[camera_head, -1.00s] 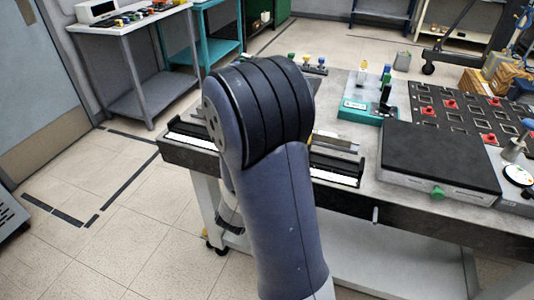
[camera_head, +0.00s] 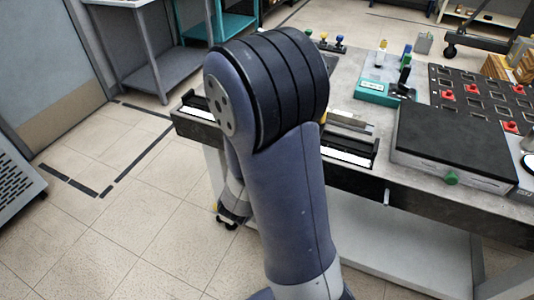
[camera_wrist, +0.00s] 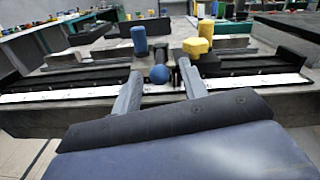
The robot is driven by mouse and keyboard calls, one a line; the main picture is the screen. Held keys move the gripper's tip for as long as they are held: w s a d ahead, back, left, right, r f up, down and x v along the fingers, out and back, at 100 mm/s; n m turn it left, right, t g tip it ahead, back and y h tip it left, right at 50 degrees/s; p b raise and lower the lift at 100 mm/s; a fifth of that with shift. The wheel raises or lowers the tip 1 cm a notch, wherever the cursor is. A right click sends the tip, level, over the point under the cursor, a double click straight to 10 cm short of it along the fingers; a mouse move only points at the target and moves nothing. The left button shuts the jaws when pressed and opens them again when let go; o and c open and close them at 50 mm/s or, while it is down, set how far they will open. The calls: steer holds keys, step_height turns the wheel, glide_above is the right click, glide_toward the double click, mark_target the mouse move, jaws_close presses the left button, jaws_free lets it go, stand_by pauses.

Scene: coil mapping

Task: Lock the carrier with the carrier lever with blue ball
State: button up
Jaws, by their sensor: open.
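The blue ball of the carrier lever (camera_wrist: 159,74) shows in the wrist view, in front of the bench's near edge. My gripper (camera_wrist: 160,82) is open, with one grey finger on each side of the ball. A gap shows on both sides, and I cannot tell whether the ball lies fully between the fingertips. The lever's shaft is hidden. A dark rail with a white strip (camera_wrist: 60,94) runs along the bench edge behind the ball; I cannot make out the carrier clearly.
Behind the ball stand a blue knob (camera_wrist: 139,41) and a yellow knob (camera_wrist: 196,46), close above the fingertips. In the head view, a black-topped box (camera_head: 455,140) and a teal fixture (camera_head: 376,92) stand on the bench. The floor (camera_head: 130,215) left of the bench is clear.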

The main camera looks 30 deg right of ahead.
steer(key=v, duration=0.6)
steer(key=shift+s+a, duration=0.25)
steer(key=shift+w+d, duration=0.1)
steer(key=shift+d, duration=0.05)
stand_by(0.3)
steer(key=shift+x, duration=5.25)
